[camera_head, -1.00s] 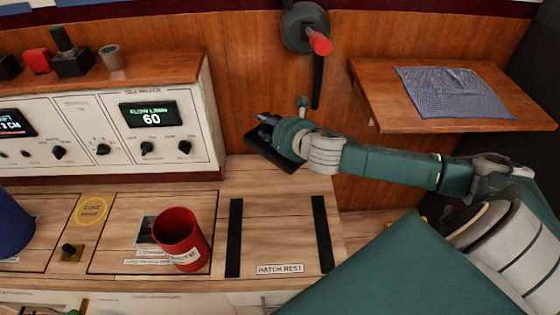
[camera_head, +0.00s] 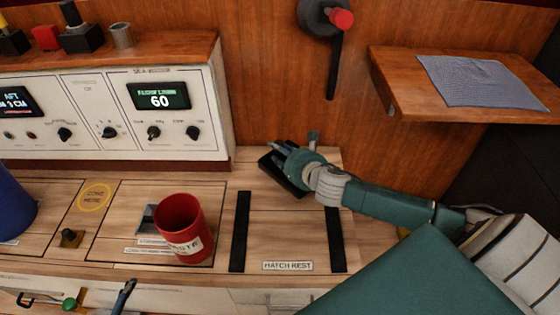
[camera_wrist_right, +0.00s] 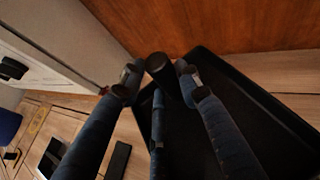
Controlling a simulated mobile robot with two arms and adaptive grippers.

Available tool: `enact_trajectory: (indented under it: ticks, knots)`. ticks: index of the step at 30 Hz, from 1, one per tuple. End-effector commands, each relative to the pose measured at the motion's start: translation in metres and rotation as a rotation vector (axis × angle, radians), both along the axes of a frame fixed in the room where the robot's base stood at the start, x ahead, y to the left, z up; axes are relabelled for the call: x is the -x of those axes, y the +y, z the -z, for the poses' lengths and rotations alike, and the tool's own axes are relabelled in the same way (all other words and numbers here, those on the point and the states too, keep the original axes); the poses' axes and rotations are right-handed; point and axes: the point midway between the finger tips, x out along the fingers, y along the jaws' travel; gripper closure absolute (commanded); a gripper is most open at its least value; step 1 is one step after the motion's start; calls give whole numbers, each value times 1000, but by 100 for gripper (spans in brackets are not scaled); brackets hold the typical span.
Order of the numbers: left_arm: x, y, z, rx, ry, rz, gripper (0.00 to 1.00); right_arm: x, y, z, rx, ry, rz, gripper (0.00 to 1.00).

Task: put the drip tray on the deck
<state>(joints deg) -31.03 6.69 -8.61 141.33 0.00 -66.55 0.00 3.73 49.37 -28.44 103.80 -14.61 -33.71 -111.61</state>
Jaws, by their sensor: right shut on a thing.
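The black drip tray (camera_head: 281,171) is at the back of the light wood deck (camera_head: 288,225), near the wooden wall. My right gripper (camera_head: 287,155) is shut on it. The right wrist view shows the tray (camera_wrist_right: 265,125) large below and beside the dark blue fingers, with a black round knob (camera_wrist_right: 160,68) between the fingertips (camera_wrist_right: 160,80). The tray looks tilted in the head view; I cannot tell whether it touches the deck. A dark fingertip (camera_head: 122,298) at the bottom edge seems to be my left gripper, mostly out of frame.
Two black strips (camera_head: 240,232) lie beside the HATCH REST label (camera_head: 288,265). A red cup (camera_head: 182,228) stands left of them. A control panel (camera_head: 120,115) is behind, and a wooden shelf (camera_head: 390,85) with a grey cloth (camera_head: 480,80) is at right.

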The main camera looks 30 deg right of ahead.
Motion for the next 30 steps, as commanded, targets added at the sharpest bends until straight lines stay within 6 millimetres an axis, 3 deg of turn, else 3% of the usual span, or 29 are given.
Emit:
enact_trajectory:
  ticks: [5, 13, 18, 29, 30]
  knots:
    - [-20, -7, -14, 22, -99, 8, 0, 0, -1, 12, -1, 1, 1, 100]
    - [-57, -22, -55, 74, -323, 24, 0, 0, -1, 32, 0, 0, 1, 100]
    - [-63, -25, -67, 86, -373, 27, 0, 0, 0, 35, 0, -1, 1, 100]
    - [-65, -26, -69, 87, -383, 27, 0, 0, 0, 37, 0, -1, 1, 100]
    - [-65, -26, -69, 88, -384, 27, 0, 0, 0, 37, 0, 1, 1, 59]
